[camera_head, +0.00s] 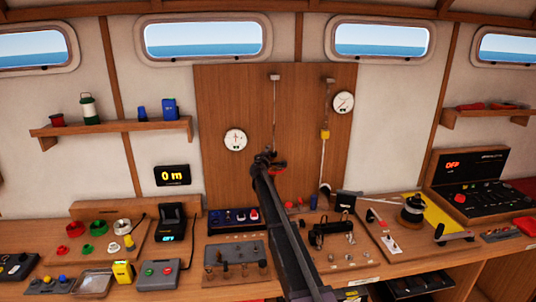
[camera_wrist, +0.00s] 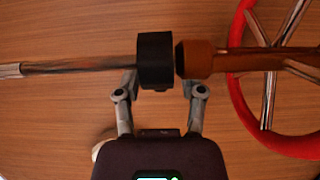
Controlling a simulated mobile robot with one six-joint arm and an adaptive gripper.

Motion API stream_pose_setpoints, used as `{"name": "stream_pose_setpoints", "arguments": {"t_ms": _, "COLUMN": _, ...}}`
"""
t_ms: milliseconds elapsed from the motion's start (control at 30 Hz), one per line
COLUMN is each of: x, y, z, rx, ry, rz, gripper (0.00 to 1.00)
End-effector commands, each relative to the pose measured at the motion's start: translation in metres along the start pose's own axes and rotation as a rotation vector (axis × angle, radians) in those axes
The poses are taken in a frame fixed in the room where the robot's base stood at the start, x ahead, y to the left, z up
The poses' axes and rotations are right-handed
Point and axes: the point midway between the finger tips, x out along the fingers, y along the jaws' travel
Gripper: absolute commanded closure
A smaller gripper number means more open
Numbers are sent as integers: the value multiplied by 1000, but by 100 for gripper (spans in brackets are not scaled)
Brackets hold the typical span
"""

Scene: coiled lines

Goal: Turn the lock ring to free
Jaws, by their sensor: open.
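A thick black collar (camera_wrist: 155,60), which looks like the lock ring, sits on a horizontal rod in the wrist view. A metal rod (camera_wrist: 80,65) runs out to its left. An orange-brown fitting (camera_wrist: 200,59) stands close on its right, with a red spoked wheel (camera_wrist: 237,90) beyond. My gripper (camera_wrist: 160,86) is open, one finger at each side of the collar's lower part. I cannot tell whether they touch it. In the head view my gripper (camera_head: 268,160) is at the wooden panel, and my arm hides the collar. A bit of red wheel (camera_head: 279,167) shows beside it.
The tall wooden panel (camera_head: 225,95) carries two round dials (camera_head: 235,139) (camera_head: 343,102) and hanging lines (camera_head: 325,134). The bench below is crowded with a grey control plate (camera_head: 236,252), a winch (camera_head: 411,210) and several small parts. Shelves (camera_head: 110,128) hang at both sides.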

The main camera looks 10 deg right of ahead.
Motion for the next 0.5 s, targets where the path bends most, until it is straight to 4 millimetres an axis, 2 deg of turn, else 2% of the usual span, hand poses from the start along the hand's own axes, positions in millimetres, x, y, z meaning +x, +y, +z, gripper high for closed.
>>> {"name": "stream_pose_setpoints", "arguments": {"t_ms": 167, "x": 0, "y": 0, "z": 0, "rx": 0, "ry": 0, "rz": 0, "gripper": 49}}
{"name": "stream_pose_setpoints", "arguments": {"t_ms": 333, "x": 0, "y": 0, "z": 0, "rx": 0, "ry": 0, "rz": 0, "gripper": 99}}
{"name": "stream_pose_setpoints", "arguments": {"t_ms": 500, "x": -1, "y": 0, "z": -1, "rx": 0, "ry": 1, "rz": 0, "gripper": 100}}
